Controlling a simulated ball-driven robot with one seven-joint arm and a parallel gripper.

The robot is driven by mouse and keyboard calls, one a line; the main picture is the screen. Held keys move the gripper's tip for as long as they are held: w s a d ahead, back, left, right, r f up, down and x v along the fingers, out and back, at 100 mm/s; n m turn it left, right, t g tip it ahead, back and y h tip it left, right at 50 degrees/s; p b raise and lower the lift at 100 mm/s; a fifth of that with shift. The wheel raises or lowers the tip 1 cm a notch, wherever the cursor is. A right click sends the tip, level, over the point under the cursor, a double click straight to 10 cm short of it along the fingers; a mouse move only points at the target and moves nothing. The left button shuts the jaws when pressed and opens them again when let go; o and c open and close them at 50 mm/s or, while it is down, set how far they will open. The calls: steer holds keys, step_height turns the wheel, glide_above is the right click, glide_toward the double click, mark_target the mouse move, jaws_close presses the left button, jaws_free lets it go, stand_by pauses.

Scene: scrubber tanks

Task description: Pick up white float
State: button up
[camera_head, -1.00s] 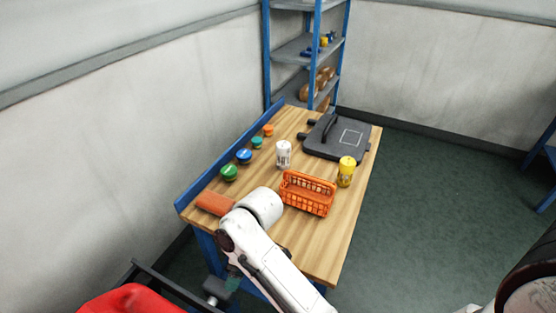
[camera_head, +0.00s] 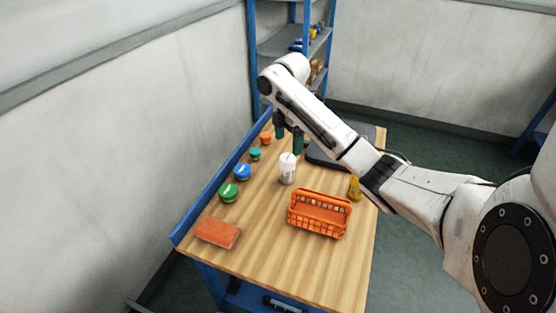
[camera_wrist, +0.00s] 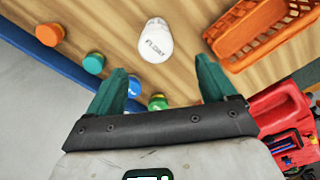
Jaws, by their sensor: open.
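The white float (camera_head: 287,168) is a small white cylinder standing upright near the middle of the wooden table (camera_head: 270,265). In the wrist view the white float (camera_wrist: 156,40) carries dark lettering and lies ahead of the fingertips, roughly between their lines. My gripper (camera_head: 289,141) is above the table behind the float in the head view. The float stands apart from the fingers.
An orange basket (camera_head: 318,232) stands right of the float. Several colored-lid jars, including a blue one (camera_head: 242,171) and a green one (camera_head: 228,191), line the left edge. A yellow container (camera_head: 355,188) and a dark case (camera_head: 325,157) are partly hidden by my arm. An orange block (camera_head: 218,233) lies front left.

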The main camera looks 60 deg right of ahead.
mark_target(288, 157)
steer(key=f+b, duration=0.2)
steer(key=f, duration=0.1)
steer(key=f+b, duration=0.1)
steer(key=f, duration=0.1)
steer(key=shift+w+d+f, duration=0.1)
steer(key=shift+d+f, duration=0.05)
steer(key=shift+d, duration=0.1)
steer(key=shift+d+f+p, duration=0.2)
steer(key=shift+f+p, duration=0.45)
steer(key=shift+f, duration=2.1)
steer(key=shift+c, duration=0.3)
steer(key=c, duration=1)
steer(key=shift+r, duration=0.2)
